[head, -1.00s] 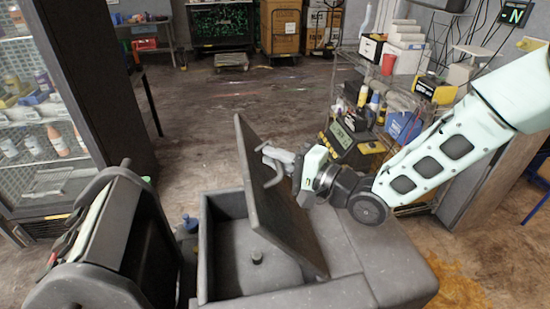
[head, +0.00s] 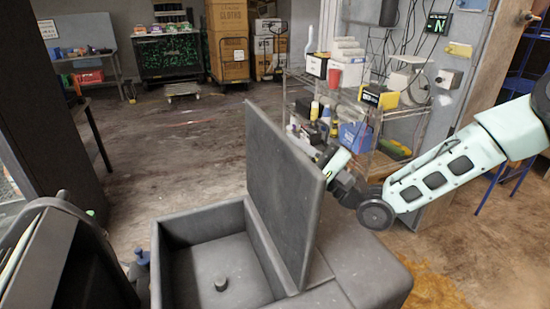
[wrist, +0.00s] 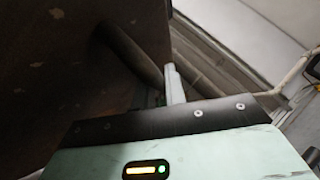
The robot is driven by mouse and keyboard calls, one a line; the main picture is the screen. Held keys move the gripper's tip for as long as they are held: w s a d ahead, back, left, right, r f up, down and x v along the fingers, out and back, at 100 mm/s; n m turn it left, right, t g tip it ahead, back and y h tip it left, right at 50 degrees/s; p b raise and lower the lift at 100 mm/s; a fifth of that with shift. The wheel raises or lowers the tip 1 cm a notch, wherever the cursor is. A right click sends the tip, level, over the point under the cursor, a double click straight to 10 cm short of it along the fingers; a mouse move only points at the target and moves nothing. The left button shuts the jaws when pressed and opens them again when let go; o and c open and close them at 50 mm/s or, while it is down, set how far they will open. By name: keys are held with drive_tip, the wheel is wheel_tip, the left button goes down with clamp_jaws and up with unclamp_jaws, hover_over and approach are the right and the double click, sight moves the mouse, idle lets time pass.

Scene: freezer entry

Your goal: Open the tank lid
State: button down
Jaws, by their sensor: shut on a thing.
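The grey tank lid (head: 283,185) stands raised, close to upright, along the right side of the tank opening. The grey tank (head: 205,217) shows its open basin, with a small round knob on the floor inside. My gripper (head: 332,160) is at the lid's right, outer side; its fingertips are hidden behind the lid. In the wrist view my gripper (wrist: 172,85) is shut on the lid handle (wrist: 140,52), a dark bar beside the lid's brown-looking face (wrist: 55,70). The fingers' exact hold is partly hidden.
A dark machine (head: 65,260) stands close to the tank's left. A wire shelf (head: 375,125) with boxes and bottles stands beyond my arm. Cardboard boxes (head: 228,40) stand at the back. The floor between is mostly clear.

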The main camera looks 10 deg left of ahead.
drive_tip(key=shift+w+d+f+m+t+b, duration=0.35)
drive_tip(key=shift+w+d+m+t, duration=0.2)
drive_tip(key=shift+d, duration=0.25)
drive_tip(key=c, duration=1.7)
unclamp_jaws()
drive_tip(key=b+v, duration=0.5)
drive_tip(key=v, duration=1.2)
drive_tip(key=shift+s+d+f, duration=0.1)
drive_tip(key=shift+f, duration=0.15)
